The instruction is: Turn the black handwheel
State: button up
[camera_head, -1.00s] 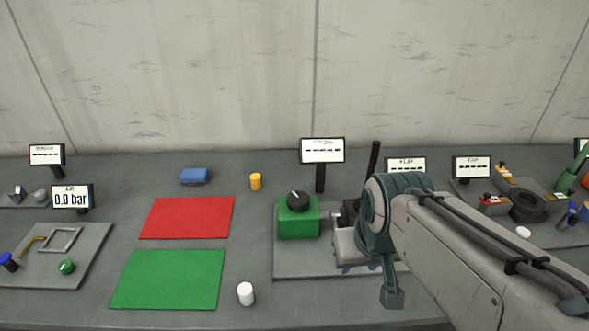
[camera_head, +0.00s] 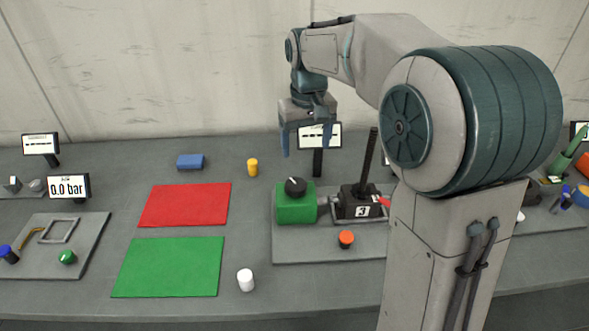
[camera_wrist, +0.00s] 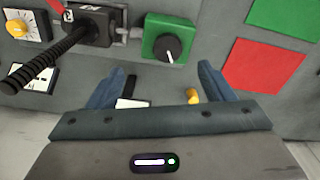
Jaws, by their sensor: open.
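A black round knob (camera_head: 295,186) with a white pointer mark sits on top of a green box (camera_head: 296,208); it is the black wheel-like part I can see. In the wrist view the black knob (camera_wrist: 172,48) and green box (camera_wrist: 153,27) show just beyond my fingertips, right of the black lever. My gripper (camera_head: 307,143) hangs above and behind the box, in front of a sign. In the wrist view my gripper (camera_wrist: 162,76) is open, with nothing between its fingers and apart from the knob.
A black lever (camera_head: 367,160) on a base marked 3 stands right of the green box. An orange knob (camera_head: 346,237) is in front. A sign (camera_head: 318,165) stands behind. Red (camera_head: 186,205) and green (camera_head: 168,267) mats lie left. My arm hides the bench's right part.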

aim_at(296, 184)
jog(key=w+f, duration=0.1)
jog(key=f, duration=0.3)
jog(key=w+a+f+p, duration=0.1)
jog(key=f, duration=0.4)
jog(key=w+a+f+p, duration=0.1)
jog(key=f, duration=0.4)
jog(key=shift+f, duration=0.25)
jog(key=c, duration=1)
